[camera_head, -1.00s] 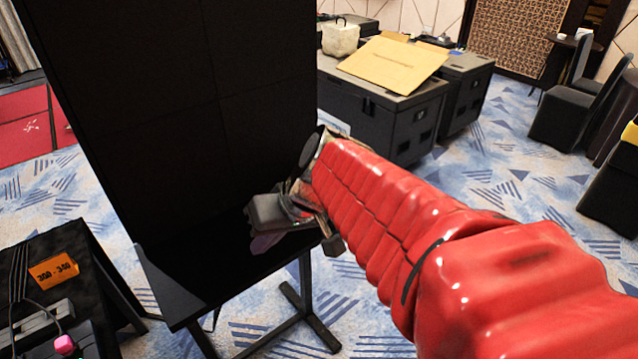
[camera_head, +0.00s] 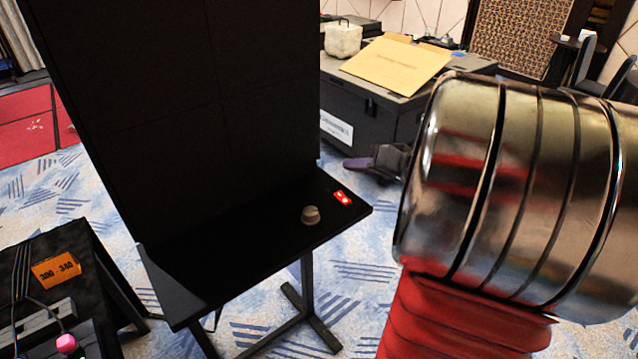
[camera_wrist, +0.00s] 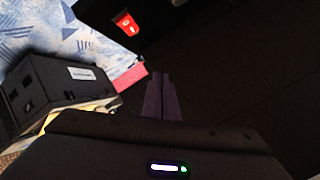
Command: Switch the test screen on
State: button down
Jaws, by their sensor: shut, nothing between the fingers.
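The test screen (camera_head: 165,100) is a tall black panel, dark all over, standing upright in the head view. A black shelf (camera_head: 235,245) juts out at its foot. On the shelf's right end sit a red lit switch (camera_head: 343,197) and a round knob (camera_head: 310,215). The red switch also shows in the wrist view (camera_wrist: 126,23), marked with white symbols. My gripper (camera_head: 358,164) is right of the screen, beyond the switch in the picture and apart from it. Its purple fingers (camera_wrist: 162,95) are shut and empty.
A black flight case (camera_head: 375,110) with a cardboard sheet (camera_head: 395,67) on top stands behind my gripper. A dark table (camera_head: 75,290) with an orange sign (camera_head: 56,270) is at lower left. Chairs (camera_head: 590,70) stand at the far right. Patterned carpet is open around the stand.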

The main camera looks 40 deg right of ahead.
aim_at(345, 200)
dwell(0.3)
jog(key=shift+w+a+f, duration=0.1)
jog(key=shift+w+f, duration=0.35)
jog(key=shift+f, duration=0.95)
jog(key=shift+w+d+f, duration=0.1)
jog(key=shift+w+f, duration=0.35)
jog(key=shift+f, duration=0.95)
jog(key=shift+w+a+f, duration=0.1)
jog(key=shift+w+f, duration=0.35)
jog(key=shift+f, duration=0.95)
jog(key=shift+w+f, duration=0.25)
jog(key=shift+f, duration=0.45)
jog(key=shift+r, duration=0.1)
jog(key=shift+s+r, duration=0.25)
jog(key=shift+r, duration=0.45)
jog(key=r, duration=0.1)
jog(key=s+r, duration=0.1)
jog(key=r, duration=0.2)
jog(key=shift+s+r, duration=0.3)
jog(key=shift+r, duration=0.1)
